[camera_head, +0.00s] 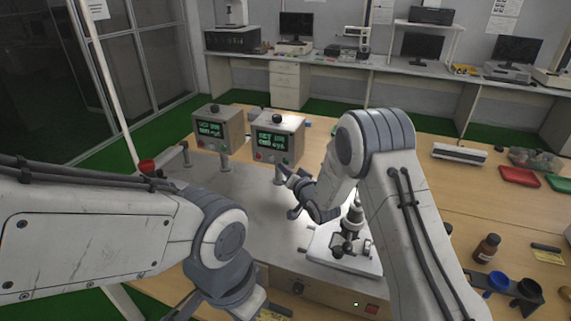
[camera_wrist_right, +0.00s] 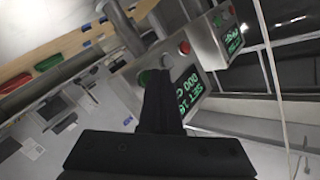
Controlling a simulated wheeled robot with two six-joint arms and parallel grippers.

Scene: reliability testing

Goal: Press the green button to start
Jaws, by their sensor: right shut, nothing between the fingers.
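Two grey control boxes with green-lit displays stand side by side on the metal bench top in the head view: a left box (camera_head: 236,132) and a right box (camera_head: 296,140). The right box has a red button (camera_head: 258,156) and a green button, which shows in the wrist view (camera_wrist_right: 147,76) beside its display (camera_wrist_right: 188,92).
A microscope-like device (camera_head: 349,235) on a white base stands just below my right gripper. A small red-topped post (camera_head: 146,166) is at the left.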

